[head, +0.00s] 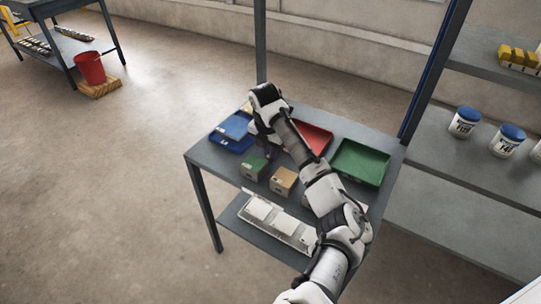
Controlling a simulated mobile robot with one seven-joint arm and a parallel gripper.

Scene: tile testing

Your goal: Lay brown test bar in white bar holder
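My arm reaches over the grey table, and my gripper (267,150) points down near the blue tray and the green block. Its fingers are small and dark here, so I cannot tell whether they are open or shut, or hold anything. A long white rack (275,222) with pale sections lies on the table's lower shelf, partly behind my arm; I cannot tell whether it is the bar holder. No brown test bar can be made out for sure. A tan-brown block (283,181) and a green block (254,167) stand at the table's front edge.
The grey table (222,168) also bears a blue tray (231,132), a red tray (316,138) and a green tray (360,162). Shelves with white, blue-lidded tubs (508,142) stand at right. A red bucket (90,68) is far left. Open floor lies left of the table.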

